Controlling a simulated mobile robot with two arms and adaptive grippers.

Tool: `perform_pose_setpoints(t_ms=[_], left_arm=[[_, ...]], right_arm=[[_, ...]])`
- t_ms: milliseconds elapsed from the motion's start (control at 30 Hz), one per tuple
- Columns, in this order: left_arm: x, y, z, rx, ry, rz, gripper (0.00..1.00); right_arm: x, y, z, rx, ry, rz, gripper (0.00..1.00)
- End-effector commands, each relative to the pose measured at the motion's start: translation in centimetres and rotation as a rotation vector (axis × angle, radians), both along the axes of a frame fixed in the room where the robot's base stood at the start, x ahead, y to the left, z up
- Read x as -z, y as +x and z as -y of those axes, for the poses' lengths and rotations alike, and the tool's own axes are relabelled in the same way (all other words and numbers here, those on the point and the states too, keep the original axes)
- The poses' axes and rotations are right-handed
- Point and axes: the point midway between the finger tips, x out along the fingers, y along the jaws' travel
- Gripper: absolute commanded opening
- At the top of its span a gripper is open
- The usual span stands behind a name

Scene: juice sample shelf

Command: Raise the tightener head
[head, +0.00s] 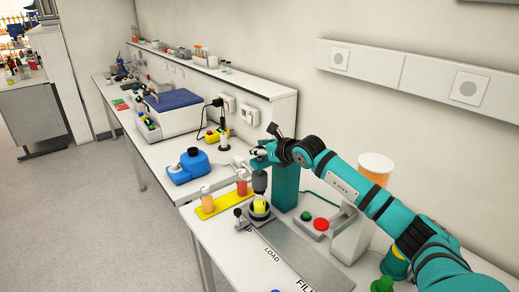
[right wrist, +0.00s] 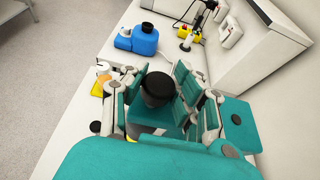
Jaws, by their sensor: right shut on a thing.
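The tightener has a teal column (head: 286,188) on the bench, and its dark grey head (head: 259,182) hangs in front of it. Below the head is a round yellow-and-black holder (head: 258,208), with a gap that I cannot measure. My right gripper (head: 262,153) reaches in from the right and is shut at the top of the tightener head. In the right wrist view a dark round cap (right wrist: 158,88) shows between the fingers (right wrist: 160,105); the exact contact is partly hidden. My left gripper is not in view.
A yellow tray (head: 222,202) with orange and red sample bottles stands left of the tightener. A blue jug (head: 188,166) is behind it. A red button (head: 321,224) and a green button (head: 306,215) are to the right. A tall white container (head: 358,225) stands beneath my right arm.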

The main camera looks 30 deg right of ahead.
Motion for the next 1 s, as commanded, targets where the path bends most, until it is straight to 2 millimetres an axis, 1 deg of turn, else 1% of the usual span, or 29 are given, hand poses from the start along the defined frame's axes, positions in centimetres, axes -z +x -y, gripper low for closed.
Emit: perform_pose_setpoints(t_ms=[200,267,400,433,667,700,900,1000], left_arm=[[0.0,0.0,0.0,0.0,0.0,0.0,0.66],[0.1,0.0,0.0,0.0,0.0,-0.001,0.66],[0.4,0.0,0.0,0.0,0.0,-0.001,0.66],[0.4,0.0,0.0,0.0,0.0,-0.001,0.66],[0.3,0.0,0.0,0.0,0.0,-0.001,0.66],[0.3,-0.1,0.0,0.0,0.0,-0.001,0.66],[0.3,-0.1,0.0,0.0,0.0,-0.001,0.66],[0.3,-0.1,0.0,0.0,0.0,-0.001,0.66]], right_arm=[[-0.3,0.0,0.0,0.0,0.002,0.001,0.0],[-1.0,0.1,0.0,0.0,0.003,0.004,0.0],[-3.1,0.1,0.0,0.0,0.004,0.009,0.0],[-3.4,0.0,0.0,0.001,0.003,0.009,0.0],[-3.7,0.0,0.0,0.001,0.004,0.01,0.0],[-3.7,0.0,0.1,0.001,0.004,0.011,0.29],[-3.5,0.0,0.0,0.001,0.002,0.006,0.55],[-3.4,0.0,0.0,0.001,0.002,0.004,0.55]])
